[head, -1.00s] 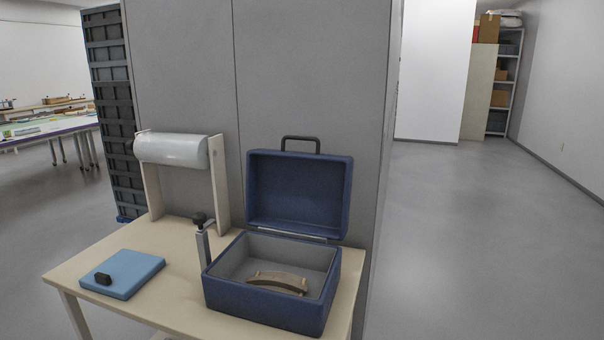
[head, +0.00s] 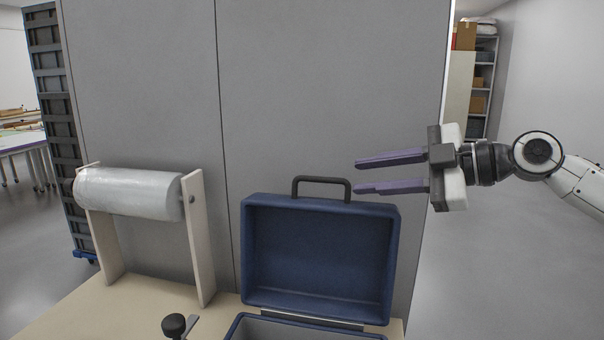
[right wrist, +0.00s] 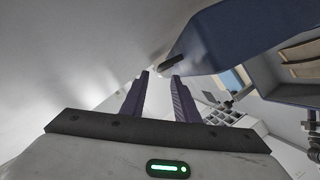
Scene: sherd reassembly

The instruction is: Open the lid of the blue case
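The blue case (head: 258,327) stands on the table, and only its rear rim and part of its opening show in the head view. Its lid (head: 318,255) stands upright, swung open, with a dark handle (head: 321,181) on top. My right gripper (head: 358,176) is open and empty, with its purple fingers pointing left, just right of the handle and above the lid's right corner. In the right wrist view the fingers (right wrist: 160,80) are apart with nothing between them, and the blue lid (right wrist: 225,35) is close beyond them. My left gripper is not in view.
A roll of clear wrap (head: 130,192) on a wooden stand is left of the case. A black-knobbed clamp (head: 174,325) is at the table's front. A grey wall panel (head: 330,90) rises behind the table. The floor to the right is open.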

